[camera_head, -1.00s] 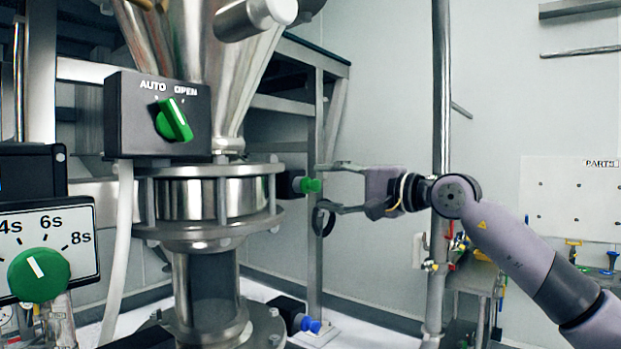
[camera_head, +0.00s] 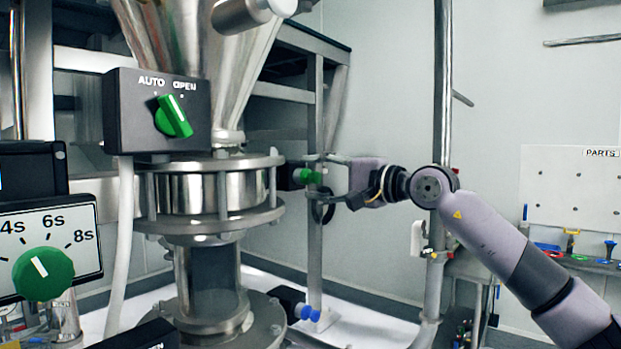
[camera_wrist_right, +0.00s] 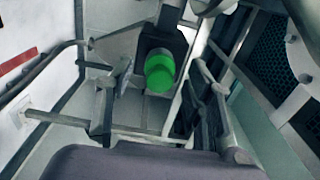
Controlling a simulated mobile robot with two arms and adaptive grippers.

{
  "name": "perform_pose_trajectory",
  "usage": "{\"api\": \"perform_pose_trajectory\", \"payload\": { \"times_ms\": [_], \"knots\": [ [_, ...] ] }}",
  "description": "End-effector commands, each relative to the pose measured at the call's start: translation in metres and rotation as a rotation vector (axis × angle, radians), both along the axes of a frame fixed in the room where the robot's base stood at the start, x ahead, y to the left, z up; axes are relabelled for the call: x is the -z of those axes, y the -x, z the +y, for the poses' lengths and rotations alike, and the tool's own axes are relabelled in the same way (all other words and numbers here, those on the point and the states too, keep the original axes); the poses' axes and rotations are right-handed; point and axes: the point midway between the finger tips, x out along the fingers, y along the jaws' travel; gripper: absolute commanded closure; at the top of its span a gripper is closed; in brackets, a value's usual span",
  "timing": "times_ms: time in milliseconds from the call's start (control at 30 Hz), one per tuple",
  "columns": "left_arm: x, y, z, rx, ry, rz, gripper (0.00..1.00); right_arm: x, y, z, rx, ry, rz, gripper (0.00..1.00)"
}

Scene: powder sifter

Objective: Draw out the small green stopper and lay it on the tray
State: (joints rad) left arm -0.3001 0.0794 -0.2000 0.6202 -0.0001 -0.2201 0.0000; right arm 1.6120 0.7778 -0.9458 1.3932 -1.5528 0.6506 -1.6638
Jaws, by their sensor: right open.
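The small green stopper (camera_head: 307,176) sticks out to the right from a dark fitting on the right side of the steel sifter (camera_head: 212,195). In the right wrist view the green stopper (camera_wrist_right: 160,72) shows end-on, in front of its dark block. My right gripper (camera_head: 313,183) is open, with one finger above the stopper and one below it in the head view. In the wrist view its fingers (camera_wrist_right: 165,85) lie on either side of the stopper; I cannot tell whether they touch it. My left gripper is not in view. A shelf-like tray (camera_head: 600,266) stands under the PARTS board.
A blue stopper (camera_head: 309,313) sits in a lower dark block. A box with a green AUTO/OPEN knob (camera_head: 173,117) and a green timer dial (camera_head: 43,273) are at left. Small coloured parts stand by the PARTS board (camera_head: 570,190). A steel post (camera_head: 442,90) rises behind my right arm.

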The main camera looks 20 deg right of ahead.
Motion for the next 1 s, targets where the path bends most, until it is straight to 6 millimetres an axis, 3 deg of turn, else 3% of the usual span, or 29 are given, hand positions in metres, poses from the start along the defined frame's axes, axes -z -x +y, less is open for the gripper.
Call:
{"api": "perform_pose_trajectory", "payload": {
  "times_ms": [700,1000],
  "knots": [
    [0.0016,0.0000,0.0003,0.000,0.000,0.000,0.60,0.0004,-0.0002,0.0001,0.000,0.001,0.001,0.52],
    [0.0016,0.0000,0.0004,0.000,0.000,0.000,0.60,0.0003,-0.0001,0.0000,0.000,0.001,0.001,0.70]
  ]
}}
